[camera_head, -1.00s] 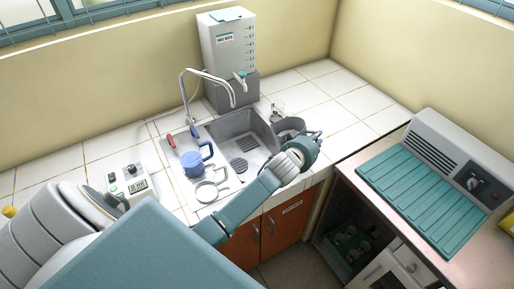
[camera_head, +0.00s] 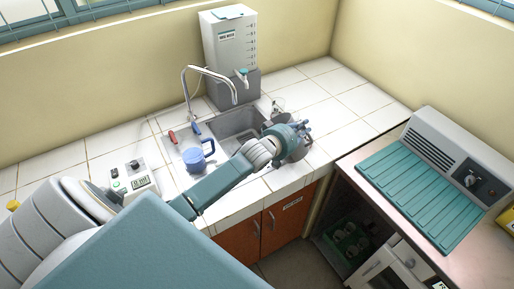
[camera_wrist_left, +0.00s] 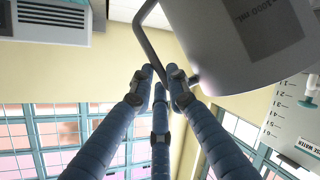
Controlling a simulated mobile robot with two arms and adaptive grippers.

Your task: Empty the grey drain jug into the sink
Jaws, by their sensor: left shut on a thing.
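My left gripper (camera_head: 300,128) is at the right end of the sink (camera_head: 236,121). In the left wrist view its fingers (camera_wrist_left: 157,78) are closed around the handle (camera_wrist_left: 148,45) of the grey jug (camera_wrist_left: 235,35), which bears a dark volume label. In the head view the jug (camera_head: 299,151) shows only in part, behind and below the gripper. Its mouth and contents are hidden, and I cannot tell how far it tilts. The sink's basin is partly covered by my left arm. My right gripper is out of view.
A chrome tap (camera_head: 208,72) arches over the sink. A white carboy (camera_head: 229,45) stands behind it. A blue jug (camera_head: 194,158) stands left of the sink, and a small clear beaker (camera_head: 278,104) is behind the gripper. Tiled counter to the right is clear.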

